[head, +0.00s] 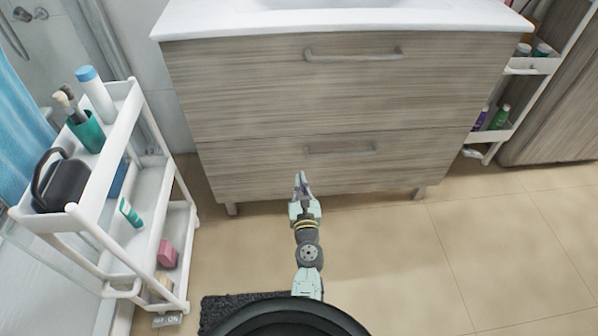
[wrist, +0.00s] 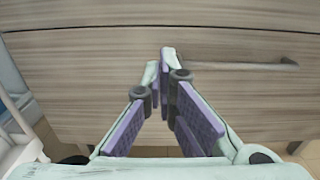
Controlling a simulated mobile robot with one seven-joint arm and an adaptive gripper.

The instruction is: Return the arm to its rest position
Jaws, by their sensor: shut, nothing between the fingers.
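My gripper (head: 301,178) is shut and empty, in front of the lower drawer of the wood-grain vanity (head: 240,100) in the head view. In the wrist view its fingertips (wrist: 165,55) meet, with purple pads on the inner faces. The lower drawer's handle (wrist: 240,65) shows just right of the fingertips; I cannot tell the gap between them. My arm stretches forward from my body at the bottom of the head view.
A white cart (head: 140,110) stands at left, with bottles, a green cup (head: 88,132) and a black bag (head: 62,182). A white shelf rack (head: 530,66) stands at right. A dark mat (head: 222,308) lies near my body. The tiled floor (head: 480,250) at right is clear.

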